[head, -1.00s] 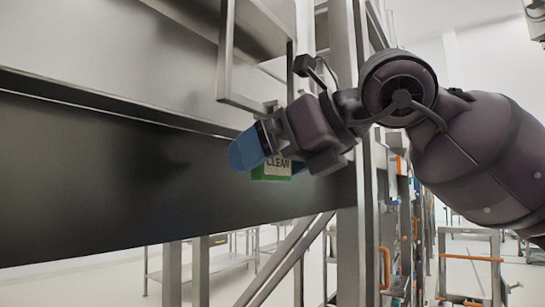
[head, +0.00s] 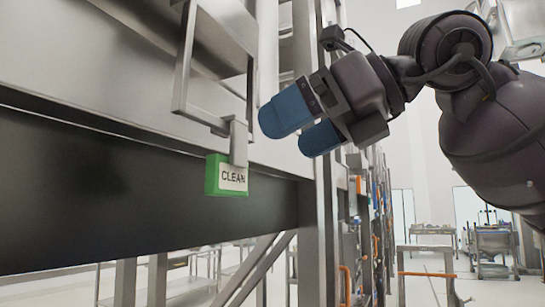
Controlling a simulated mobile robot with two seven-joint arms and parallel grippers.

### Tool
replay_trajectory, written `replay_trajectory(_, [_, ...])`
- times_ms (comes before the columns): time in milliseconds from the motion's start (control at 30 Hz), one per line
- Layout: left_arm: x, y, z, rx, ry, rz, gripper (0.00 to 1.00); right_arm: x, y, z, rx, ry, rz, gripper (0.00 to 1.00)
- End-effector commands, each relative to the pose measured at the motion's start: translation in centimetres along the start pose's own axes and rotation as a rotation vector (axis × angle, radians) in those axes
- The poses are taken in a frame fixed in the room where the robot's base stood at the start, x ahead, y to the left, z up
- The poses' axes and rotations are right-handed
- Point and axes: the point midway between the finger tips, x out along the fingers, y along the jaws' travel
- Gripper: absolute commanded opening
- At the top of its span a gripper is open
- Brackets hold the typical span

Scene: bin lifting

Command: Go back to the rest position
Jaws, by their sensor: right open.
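My right gripper (head: 300,126) has two blue fingertips and is raised in front of the large steel structure, near the middle of the head view. Its fingers are apart with nothing between them. My right arm reaches in from the right. A green tag (head: 227,176) with a white "CLEAN" label hangs from a metal clip below a steel frame handle (head: 186,75), left of and below the gripper. The gripper looks apart from the tag. My left gripper is not in view.
A dark beam (head: 110,190) runs across the left below a steel panel. A steel post (head: 326,220) stands below and behind the gripper. Tables (head: 425,249) and a cart (head: 493,242) stand on the floor at the right back.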

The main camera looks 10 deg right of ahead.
Motion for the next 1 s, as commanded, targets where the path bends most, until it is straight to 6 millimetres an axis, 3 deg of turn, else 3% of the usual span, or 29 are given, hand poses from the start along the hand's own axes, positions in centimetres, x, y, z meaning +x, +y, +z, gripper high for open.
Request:
replay_trajectory(367, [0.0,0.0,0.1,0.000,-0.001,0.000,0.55,0.5,-0.1,-0.6,0.016,0.009,0.032,1.00])
replay_trajectory(700, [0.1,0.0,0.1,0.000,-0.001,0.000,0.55,7.3,-1.7,-7.0,0.270,0.035,0.412,1.00])
replay_trajectory(1000, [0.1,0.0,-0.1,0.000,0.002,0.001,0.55,11.6,-3.8,-13.0,0.633,-0.063,0.733,1.00])
